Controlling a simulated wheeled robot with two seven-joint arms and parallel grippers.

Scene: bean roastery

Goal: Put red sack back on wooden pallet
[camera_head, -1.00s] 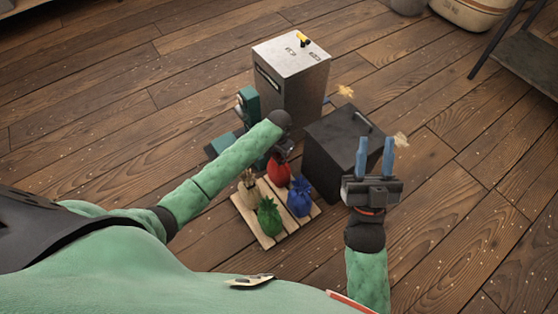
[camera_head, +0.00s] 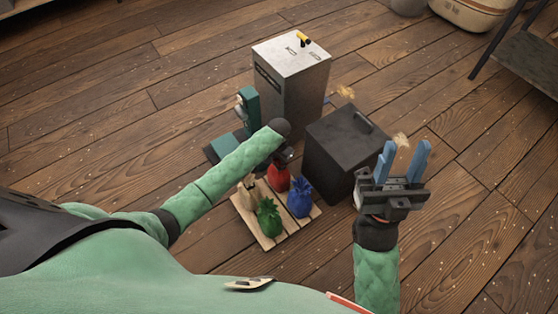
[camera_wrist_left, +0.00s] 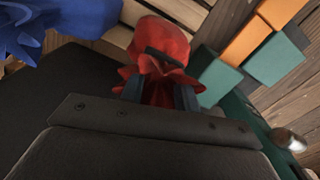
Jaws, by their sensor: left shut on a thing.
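The red sack (camera_head: 278,179) is at the back of the wooden pallet (camera_head: 266,241), beside the blue sack (camera_head: 299,198). My left gripper (camera_head: 283,156) is over it, partly hidden by my forearm. In the left wrist view the red sack (camera_wrist_left: 160,50) is between the two fingers (camera_wrist_left: 160,92), which are shut on its gathered neck. The sack looks upright, at or just above the slats; I cannot tell if it touches them. My right gripper (camera_head: 403,163) is open and empty, pointing up, right of the black box.
A green sack (camera_head: 268,217) and a beige sack (camera_head: 247,192) stand on the pallet's left side. A black box (camera_head: 345,150) stands close right of the pallet. A grey cabinet (camera_head: 291,85) and a teal device (camera_head: 248,108) are behind. Open floor lies left.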

